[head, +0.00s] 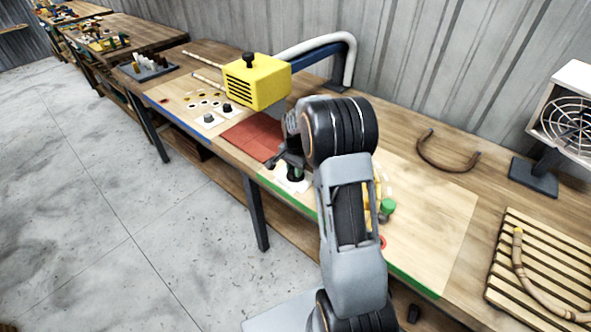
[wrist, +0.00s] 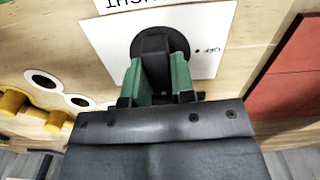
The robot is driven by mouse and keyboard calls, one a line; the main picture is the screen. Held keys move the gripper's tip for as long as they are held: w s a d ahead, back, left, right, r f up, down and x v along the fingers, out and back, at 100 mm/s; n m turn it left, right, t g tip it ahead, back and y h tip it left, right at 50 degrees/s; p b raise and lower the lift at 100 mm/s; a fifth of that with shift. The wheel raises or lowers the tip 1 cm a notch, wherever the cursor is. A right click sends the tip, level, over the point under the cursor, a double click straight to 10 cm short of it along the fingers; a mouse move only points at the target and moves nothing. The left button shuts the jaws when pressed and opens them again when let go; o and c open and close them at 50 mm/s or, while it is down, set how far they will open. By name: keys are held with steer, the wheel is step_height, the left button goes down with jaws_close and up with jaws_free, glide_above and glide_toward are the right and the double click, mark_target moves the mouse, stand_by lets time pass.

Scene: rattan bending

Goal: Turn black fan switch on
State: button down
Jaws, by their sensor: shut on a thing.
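A round black knob (wrist: 155,42) sits on a white plate (wrist: 205,25) in the wrist view. The plate has a small "OFF" mark with a dot beside the knob. A larger label at the top edge is upside down and cut off; it may read "LIGHT". My gripper (wrist: 158,75), with green fingers, is shut on the knob's raised grip. In the head view my gripper (head: 288,168) is low over this white plate (head: 292,183), just in front of the red mat.
The red mat (head: 254,135) and a yellow box with a hose (head: 258,82) lie beyond my gripper. A green button (head: 388,206) is close to my arm. A fan-like grille box (head: 570,118) and slatted rack (head: 540,265) are at the right.

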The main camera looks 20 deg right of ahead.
steer(key=shift+m, duration=0.4)
stand_by(0.3)
steer(key=c, duration=1)
jaws_free()
steer(key=shift+o, duration=0.2)
step_height(320, 180, up, 14)
steer(key=s+a+n+t, duration=0.2)
steer(key=s+a+n, duration=0.3)
steer(key=s, duration=0.6)
steer(key=s+a+n+t, duration=0.1)
steer(key=s+a+n, duration=0.5)
steer(key=s, duration=0.5)
steer(key=shift+n+t, duration=0.4)
steer(key=shift+n, duration=0.8)
